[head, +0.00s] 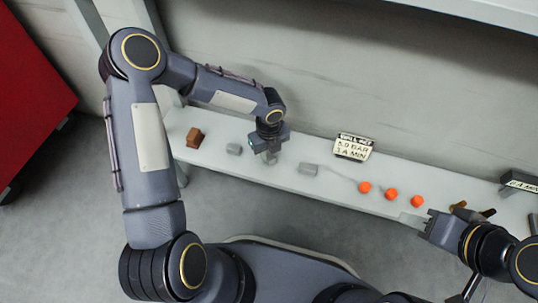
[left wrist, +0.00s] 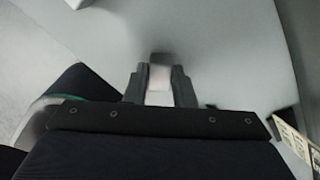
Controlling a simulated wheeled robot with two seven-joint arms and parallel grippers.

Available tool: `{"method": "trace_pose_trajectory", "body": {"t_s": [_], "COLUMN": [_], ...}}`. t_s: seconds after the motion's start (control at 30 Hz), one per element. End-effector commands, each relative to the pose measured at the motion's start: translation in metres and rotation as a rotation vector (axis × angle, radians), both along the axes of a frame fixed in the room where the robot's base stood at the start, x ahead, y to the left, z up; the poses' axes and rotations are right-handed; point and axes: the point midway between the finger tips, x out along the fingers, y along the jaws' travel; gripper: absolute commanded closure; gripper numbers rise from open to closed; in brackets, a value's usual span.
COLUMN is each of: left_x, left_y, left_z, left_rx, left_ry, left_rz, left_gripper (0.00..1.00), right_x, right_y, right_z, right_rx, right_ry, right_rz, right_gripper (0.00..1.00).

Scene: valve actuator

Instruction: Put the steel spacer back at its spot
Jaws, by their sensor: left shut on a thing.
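My left gripper (head: 269,156) is over the white bench, between two grey blocks. In the left wrist view its fingers (left wrist: 160,88) are shut on a small pale grey block (left wrist: 159,80), which looks like the steel spacer. The fingers hide most of it, and I cannot tell whether it touches the bench. One grey block (head: 234,149) lies left of the gripper and another grey block (head: 308,169) lies to its right. My right gripper (head: 424,222) is at the bench's front edge on the right; its finger gap is too small to judge.
The narrow white bench (head: 335,190) runs along the wall. A brown block (head: 194,137) lies at its left end. Three orange pieces (head: 391,194) lie in a row right of centre. A sign (head: 353,147) stands at the back edge.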

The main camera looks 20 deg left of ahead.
Motion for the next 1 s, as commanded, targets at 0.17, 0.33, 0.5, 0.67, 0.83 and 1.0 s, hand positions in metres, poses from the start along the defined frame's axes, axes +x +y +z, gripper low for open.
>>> {"method": "trace_pose_trajectory", "body": {"t_s": [0.17,0.33,0.5,0.67,0.83,1.0], "left_x": [0.0,0.0,0.0,0.0,0.0,0.001], "left_y": [0.0,0.0,0.0,0.0,0.0,0.0], "left_z": [0.001,-0.003,-0.003,-0.002,0.0,0.024], "left_rx": [-0.001,0.0,0.0,0.0,0.0,0.002], "left_ry": [-0.002,-0.001,-0.001,-0.001,-0.001,-0.004], "left_rz": [-0.001,-0.001,-0.001,-0.001,-0.001,-0.002], "left_gripper": [1.0,1.0,0.57,0.55,0.55,0.55], "right_x": [0.0,0.0,0.0,0.0,0.0,0.0], "right_y": [0.0,0.0,0.0,0.0,0.0,0.0], "right_z": [0.001,-0.002,-0.001,-0.001,0.001,0.015], "right_rx": [0.0,0.0,0.0,0.0,0.0,0.0], "right_ry": [-0.001,-0.001,-0.001,-0.001,-0.001,-0.001], "right_rz": [0.0,0.0,0.0,0.0,0.0,0.0], "right_gripper": [0.64,0.64,0.64,0.64,0.64,0.64]}}
